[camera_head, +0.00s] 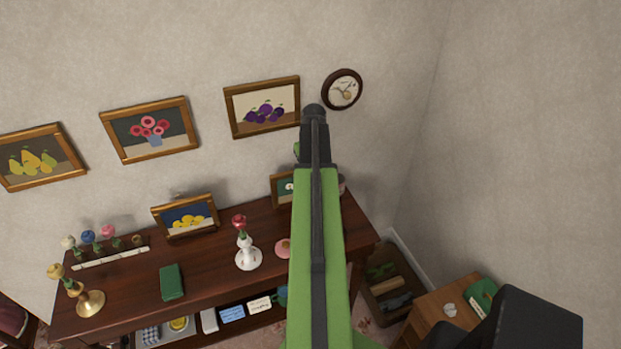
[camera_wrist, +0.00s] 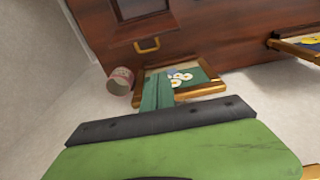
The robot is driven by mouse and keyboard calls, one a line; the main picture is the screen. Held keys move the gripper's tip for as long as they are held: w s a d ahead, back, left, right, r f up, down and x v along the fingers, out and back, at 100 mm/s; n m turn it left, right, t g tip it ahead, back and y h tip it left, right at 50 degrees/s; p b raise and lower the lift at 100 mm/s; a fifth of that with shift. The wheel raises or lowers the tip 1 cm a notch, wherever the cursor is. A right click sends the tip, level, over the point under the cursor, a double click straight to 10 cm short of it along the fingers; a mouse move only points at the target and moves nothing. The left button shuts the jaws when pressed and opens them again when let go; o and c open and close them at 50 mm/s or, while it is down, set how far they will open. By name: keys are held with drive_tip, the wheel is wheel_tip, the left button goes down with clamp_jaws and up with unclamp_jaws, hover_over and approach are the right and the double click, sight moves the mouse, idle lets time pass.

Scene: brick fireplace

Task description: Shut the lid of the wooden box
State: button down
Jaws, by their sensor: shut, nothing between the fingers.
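No clearly recognisable wooden box with a lid shows. In the wrist view, a dark wooden panel with a brass handle (camera_wrist: 147,45) and a darker recess beside it may be part of the box; I cannot tell, nor whether a lid is open. My gripper (camera_wrist: 158,88) is shut and empty, its teal fingers in front of a framed white-flower picture (camera_wrist: 207,89); contact is unclear. In the head view my raised green arm hides the fingers and part of the sideboard (camera_head: 212,281).
A pink cup (camera_wrist: 120,81) stands beside the flower picture. An open crate (camera_head: 408,301) and small wooden table (camera_head: 428,306) are at right.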

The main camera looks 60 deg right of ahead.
wheel_tip(320, 180, down, 9)
drive_tip(key=b, duration=0.8)
drive_tip(key=shift+s+a+r+p, duration=0.3)
drive_tip(key=shift+s+a, duration=0.2)
drive_tip(key=shift+s, duration=0.1)
drive_tip(key=shift+s+a+r+p, duration=0.3)
drive_tip(key=shift+s+a, duration=0.15)
drive_tip(key=shift+s, duration=0.15)
drive_tip(key=shift+w+d, duration=0.1)
